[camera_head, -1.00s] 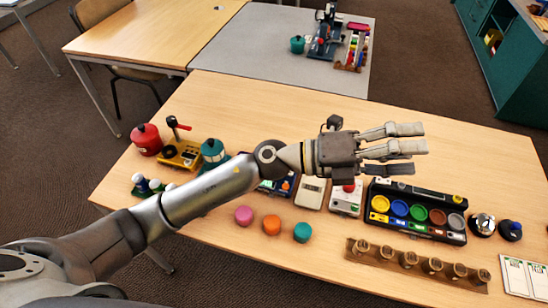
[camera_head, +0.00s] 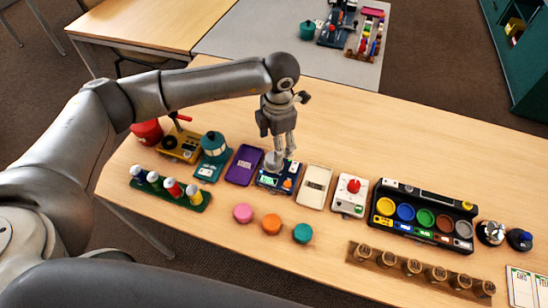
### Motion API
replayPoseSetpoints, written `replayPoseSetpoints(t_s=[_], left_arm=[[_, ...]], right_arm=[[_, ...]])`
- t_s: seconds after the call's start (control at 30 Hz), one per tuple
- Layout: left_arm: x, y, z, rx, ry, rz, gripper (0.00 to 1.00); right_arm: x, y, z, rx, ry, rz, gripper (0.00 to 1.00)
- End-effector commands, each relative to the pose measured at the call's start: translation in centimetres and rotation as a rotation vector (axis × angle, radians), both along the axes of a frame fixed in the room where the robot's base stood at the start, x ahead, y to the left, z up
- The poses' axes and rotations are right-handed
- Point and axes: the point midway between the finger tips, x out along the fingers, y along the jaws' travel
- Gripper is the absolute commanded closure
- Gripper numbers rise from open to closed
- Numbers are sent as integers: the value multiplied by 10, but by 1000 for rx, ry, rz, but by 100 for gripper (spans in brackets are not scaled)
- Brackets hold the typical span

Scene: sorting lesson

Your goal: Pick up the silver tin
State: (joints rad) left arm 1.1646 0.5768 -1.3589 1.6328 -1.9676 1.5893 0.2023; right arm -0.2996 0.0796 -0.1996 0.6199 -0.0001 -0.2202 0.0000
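A small silver-grey round thing (camera_head: 272,161), which looks like the silver tin, sits at the upper part of a dark blue panel (camera_head: 280,178) in the middle of the table. My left gripper (camera_head: 284,150) points down right beside it, with the fingertips close to its right side. The fingers are seen nearly edge-on, so I cannot tell whether they touch it or how far apart they are. Another silver round thing with a dark top (camera_head: 490,232) stands at the right. My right gripper is not in view.
A teal canister (camera_head: 213,146), a purple case (camera_head: 244,165) and a cream box (camera_head: 315,187) flank the spot. Pink, orange (camera_head: 271,224) and teal round pieces lie in front. A black tray of coloured cups (camera_head: 425,212) is at the right.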

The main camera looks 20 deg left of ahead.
Motion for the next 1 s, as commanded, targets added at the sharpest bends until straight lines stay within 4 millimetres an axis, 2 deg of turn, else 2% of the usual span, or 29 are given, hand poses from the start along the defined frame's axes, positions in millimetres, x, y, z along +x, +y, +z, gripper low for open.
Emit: replayPoseSetpoints(t_s=[0.1,0.33,0.47,0.6,0.87,0.9,1.0], left_arm=[[0,1,-16,-1,2,1,35],[-2,3,-33,-2,2,-1,35],[-6,6,-53,-2,4,-1,35],[-4,6,-71,-4,1,0,35],[-4,6,-76,-5,-1,-1,35],[-4,6,-76,-5,-1,-1,36],[-4,6,-75,-5,-1,-1,49]], right_arm=[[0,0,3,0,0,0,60],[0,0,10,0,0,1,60],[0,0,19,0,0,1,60],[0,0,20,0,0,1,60],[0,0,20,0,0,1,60],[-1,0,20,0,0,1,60],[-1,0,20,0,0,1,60]])
